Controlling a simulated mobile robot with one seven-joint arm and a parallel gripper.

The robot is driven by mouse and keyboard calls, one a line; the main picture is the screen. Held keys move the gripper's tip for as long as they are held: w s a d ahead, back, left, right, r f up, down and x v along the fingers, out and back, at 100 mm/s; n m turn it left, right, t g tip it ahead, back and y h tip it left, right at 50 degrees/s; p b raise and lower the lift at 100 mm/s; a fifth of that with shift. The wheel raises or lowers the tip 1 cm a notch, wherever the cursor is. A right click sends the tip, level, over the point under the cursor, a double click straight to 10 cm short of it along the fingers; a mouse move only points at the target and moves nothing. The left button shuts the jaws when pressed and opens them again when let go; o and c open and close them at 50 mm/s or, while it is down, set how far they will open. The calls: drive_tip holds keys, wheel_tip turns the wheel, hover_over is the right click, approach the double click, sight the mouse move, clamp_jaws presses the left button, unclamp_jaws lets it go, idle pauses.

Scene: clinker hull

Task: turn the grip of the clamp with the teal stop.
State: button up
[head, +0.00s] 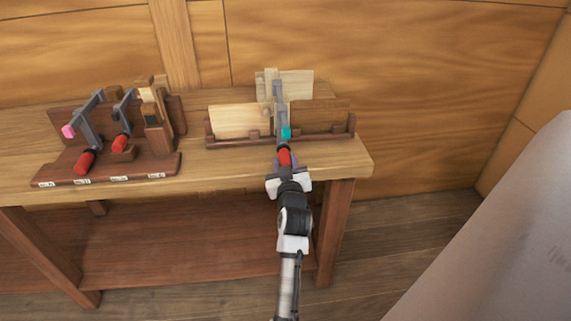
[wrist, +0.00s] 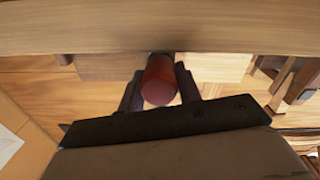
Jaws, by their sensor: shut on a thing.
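The clamp with the teal stop (head: 286,132) is at the right part of the bench, in front of upright boards. Its grey bar (head: 279,100) rises behind the stop. Its red grip (head: 284,157) points toward me over the bench's front edge. My gripper (head: 285,172) is shut on this grip from the front. In the wrist view the round red end of the grip (wrist: 160,88) sits between the two dark fingers of my gripper (wrist: 160,92). The clamp's jaws are partly hidden by the boards and the bar.
A dark wooden rack (head: 105,172) at the left of the bench (head: 190,170) holds other clamps, one with a pink stop (head: 69,131) and a red grip (head: 86,160). Light boards (head: 240,120) stand in a low holder (head: 345,128). A pale surface (head: 500,240) fills the lower right.

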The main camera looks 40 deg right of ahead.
drive_tip(key=shift+m+t+y+b, duration=0.3)
drive_tip(key=shift+m+y+b, duration=0.15)
drive_tip(key=shift+m, duration=1.65)
drive_tip(key=o, duration=1)
drive_tip(key=shift+s, duration=0.1)
drive_tip(key=b+v, duration=0.3)
drive_tip(key=v, duration=1)
drive_tip(key=shift+s+a+b, duration=0.2)
drive_tip(key=shift+s+b, duration=0.1)
